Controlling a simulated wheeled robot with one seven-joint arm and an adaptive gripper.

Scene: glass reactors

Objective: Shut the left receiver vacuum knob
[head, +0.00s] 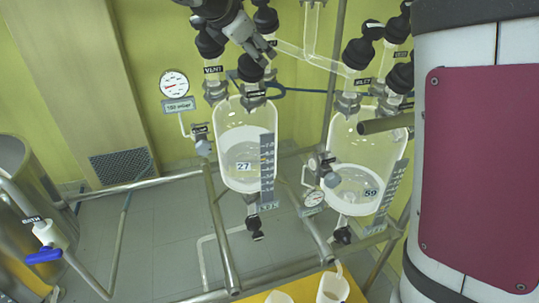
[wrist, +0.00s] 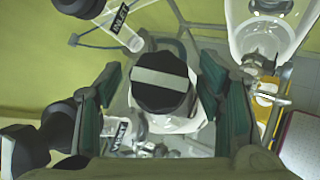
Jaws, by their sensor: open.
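In the wrist view, my gripper (wrist: 160,98) is open, with one dark green finger on each side of a black knob (wrist: 160,92) with a pale stripe. The stripe lies crosswise between the fingers. Gaps show on both sides, so the fingers look apart from it.
A knob marked VENT (head: 210,42) stands close on the left. A round gauge (head: 174,84) reading near 150 mbar is further left. A second receiver (head: 360,150), tagged 59, stands on the right with its own knobs. Metal frame rails (head: 221,230) run below.

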